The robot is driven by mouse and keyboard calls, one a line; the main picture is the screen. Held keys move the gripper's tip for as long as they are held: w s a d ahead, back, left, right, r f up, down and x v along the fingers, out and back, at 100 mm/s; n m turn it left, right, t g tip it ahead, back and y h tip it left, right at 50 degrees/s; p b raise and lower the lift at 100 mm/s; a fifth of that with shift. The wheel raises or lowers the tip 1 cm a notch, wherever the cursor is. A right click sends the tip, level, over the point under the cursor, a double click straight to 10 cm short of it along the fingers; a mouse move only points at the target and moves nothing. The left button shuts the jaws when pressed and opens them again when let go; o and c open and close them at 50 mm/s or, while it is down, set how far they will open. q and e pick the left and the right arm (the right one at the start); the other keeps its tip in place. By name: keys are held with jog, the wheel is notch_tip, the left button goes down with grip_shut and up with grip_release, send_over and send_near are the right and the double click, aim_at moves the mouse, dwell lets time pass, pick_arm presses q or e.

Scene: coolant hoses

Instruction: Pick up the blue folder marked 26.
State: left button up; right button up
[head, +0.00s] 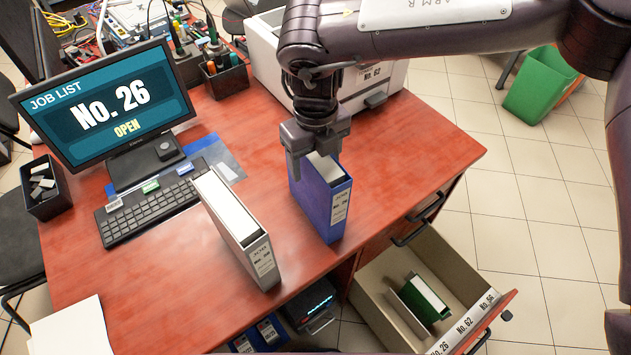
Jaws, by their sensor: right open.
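The blue folder (315,212) stands upright on the red desk near its right front edge. Its spine faces the front right and carries a pale label whose number is too small to read surely. My right gripper (314,160) is open, pointing down at the top rear of the blue folder. Its fingers appear to be on either side of the folder's top; whether they touch it I cannot tell. My left gripper is not in view.
A white folder (233,228) stands to the left of the blue one. An open drawer (385,270) holds a green folder (425,297). The monitor (105,105) reads "No. 26 OPEN", with a keyboard (150,205) before it. A white printer (262,50) stands behind my right arm.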

grip_shut()
dwell(0.4)
jog(key=shift+r, duration=0.2)
